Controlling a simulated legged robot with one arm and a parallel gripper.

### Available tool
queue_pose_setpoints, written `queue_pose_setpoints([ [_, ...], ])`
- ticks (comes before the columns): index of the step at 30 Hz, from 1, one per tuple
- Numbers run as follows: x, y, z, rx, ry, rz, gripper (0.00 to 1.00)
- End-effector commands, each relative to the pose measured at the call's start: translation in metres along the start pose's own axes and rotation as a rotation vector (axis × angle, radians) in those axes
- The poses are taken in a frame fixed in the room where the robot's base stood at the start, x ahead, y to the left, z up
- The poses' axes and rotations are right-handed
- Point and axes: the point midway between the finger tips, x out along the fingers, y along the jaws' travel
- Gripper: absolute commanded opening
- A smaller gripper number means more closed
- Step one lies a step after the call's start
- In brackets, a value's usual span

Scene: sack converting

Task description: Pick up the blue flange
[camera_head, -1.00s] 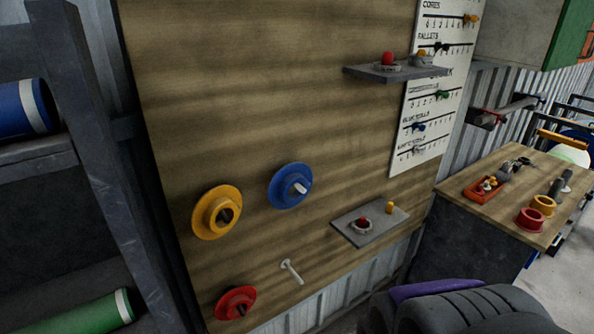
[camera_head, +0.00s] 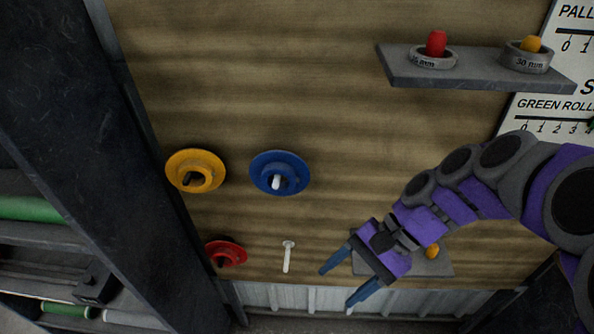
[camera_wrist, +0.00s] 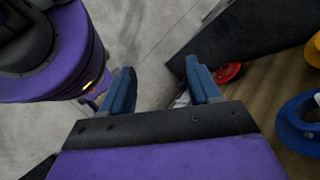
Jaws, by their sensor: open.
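The blue flange (camera_head: 281,173) hangs on a white peg on the wooden board, right of the yellow flange (camera_head: 196,171). Part of the blue flange also shows at the right edge of the wrist view (camera_wrist: 302,122). My gripper (camera_head: 341,279) is open and empty, its blue fingers apart, below and to the right of the blue flange in the head view. The wrist view shows nothing between its fingers (camera_wrist: 161,92). The red flange (camera_head: 226,253) hangs below the yellow one.
An empty white peg (camera_head: 288,257) sticks out below the blue flange, left of my gripper. A grey shelf (camera_head: 470,72) with rings stands out at upper right. A lower shelf (camera_head: 437,268) is partly hidden by my arm. A dark post (camera_head: 75,130) stands at left.

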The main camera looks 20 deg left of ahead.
Motion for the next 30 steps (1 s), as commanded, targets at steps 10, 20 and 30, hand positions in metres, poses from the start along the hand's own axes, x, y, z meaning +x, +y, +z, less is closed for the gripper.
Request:
queue_pose_setpoints([
  [10, -0.051, -0.075, -0.063, 0.262, -0.305, -0.29, 0.62],
  [20, -0.108, -0.079, -0.158, 0.522, -0.562, -0.531, 0.62],
  [30, -0.104, -0.093, -0.204, 0.661, -0.642, -0.613, 0.62],
])
